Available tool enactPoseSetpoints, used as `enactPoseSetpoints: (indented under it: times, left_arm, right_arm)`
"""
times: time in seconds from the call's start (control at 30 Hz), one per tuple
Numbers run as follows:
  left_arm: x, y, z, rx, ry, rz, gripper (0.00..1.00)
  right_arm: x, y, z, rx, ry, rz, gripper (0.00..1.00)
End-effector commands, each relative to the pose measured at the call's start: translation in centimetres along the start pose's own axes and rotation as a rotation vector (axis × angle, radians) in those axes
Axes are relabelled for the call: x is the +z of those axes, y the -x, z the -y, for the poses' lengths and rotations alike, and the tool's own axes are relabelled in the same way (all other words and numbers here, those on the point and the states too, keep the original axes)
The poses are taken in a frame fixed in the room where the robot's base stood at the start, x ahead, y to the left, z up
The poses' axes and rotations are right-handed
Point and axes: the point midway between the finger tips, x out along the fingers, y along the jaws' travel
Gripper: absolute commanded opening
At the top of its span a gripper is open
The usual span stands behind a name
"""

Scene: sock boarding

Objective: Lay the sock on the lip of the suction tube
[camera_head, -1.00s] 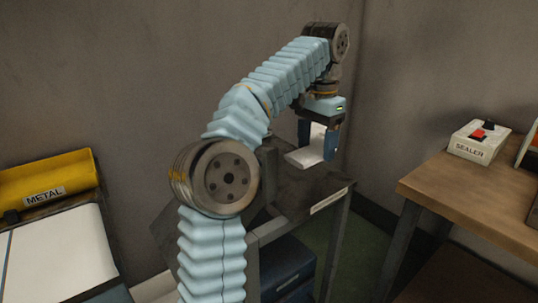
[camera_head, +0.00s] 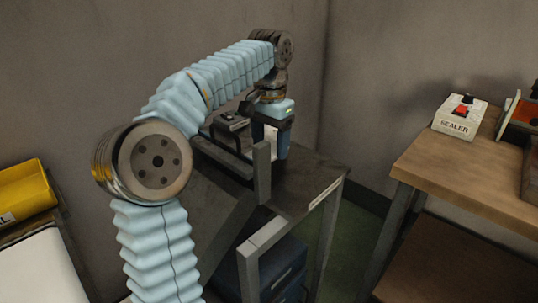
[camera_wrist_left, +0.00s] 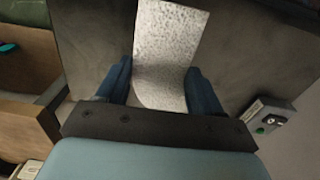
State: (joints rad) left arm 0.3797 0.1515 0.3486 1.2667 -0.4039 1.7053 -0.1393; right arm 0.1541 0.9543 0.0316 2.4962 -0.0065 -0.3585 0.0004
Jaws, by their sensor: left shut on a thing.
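My left gripper (camera_head: 272,138) hangs over the dark metal stand at the centre of the head view. Its dark blue fingers are shut on the white sock (camera_head: 270,132), which is mostly hidden there by the near finger and a grey post. In the left wrist view the sock (camera_wrist_left: 165,50) is a pale, flat, textured strip. It runs from between the fingers (camera_wrist_left: 160,82) up to the top edge. I cannot clearly make out the suction tube or its lip. My right gripper is not in view.
The dark stand (camera_head: 308,188) carries an upright grey post (camera_head: 262,172) close to the gripper. A small control box (camera_head: 232,121) sits behind, also seen in the left wrist view (camera_wrist_left: 268,122). A wooden bench (camera_head: 425,165) with a sealer box (camera_head: 460,117) is right. A yellow bin (camera_head: 25,190) is left.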

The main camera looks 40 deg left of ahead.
Motion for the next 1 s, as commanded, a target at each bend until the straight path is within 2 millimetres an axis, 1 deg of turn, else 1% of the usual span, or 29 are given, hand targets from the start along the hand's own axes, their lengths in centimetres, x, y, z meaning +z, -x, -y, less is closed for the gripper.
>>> enactPoseSetpoints:
  times: [0.03,0.1,0.2,0.6,0.63,0.77,0.8,1.0]
  left_arm:
    - [0.1,-1.0,0.1,0.000,0.001,0.003,0.37]
    - [0.1,-2.3,0.0,0.001,0.001,0.002,0.37]
    - [0.1,-3.4,0.0,0.001,0.001,0.002,0.37]
    - [0.0,-4.0,0.0,0.001,0.000,0.000,0.37]
    - [0.0,-3.9,0.0,0.001,0.000,0.000,0.71]
    - [0.0,-3.9,0.0,0.001,0.000,0.000,0.91]
    - [0.0,-3.9,0.0,0.001,0.000,0.000,0.92]
    - [0.0,-3.9,0.0,0.001,0.000,0.000,0.92]
  right_arm:
    - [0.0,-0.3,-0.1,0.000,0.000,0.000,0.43]
    - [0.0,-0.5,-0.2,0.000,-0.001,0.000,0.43]
    - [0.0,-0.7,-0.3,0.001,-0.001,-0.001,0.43]
    - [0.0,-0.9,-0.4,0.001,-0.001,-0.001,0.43]
    - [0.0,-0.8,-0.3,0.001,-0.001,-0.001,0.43]
    - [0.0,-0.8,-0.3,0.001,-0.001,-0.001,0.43]
    - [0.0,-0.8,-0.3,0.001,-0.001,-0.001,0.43]
    - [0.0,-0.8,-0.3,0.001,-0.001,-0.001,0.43]
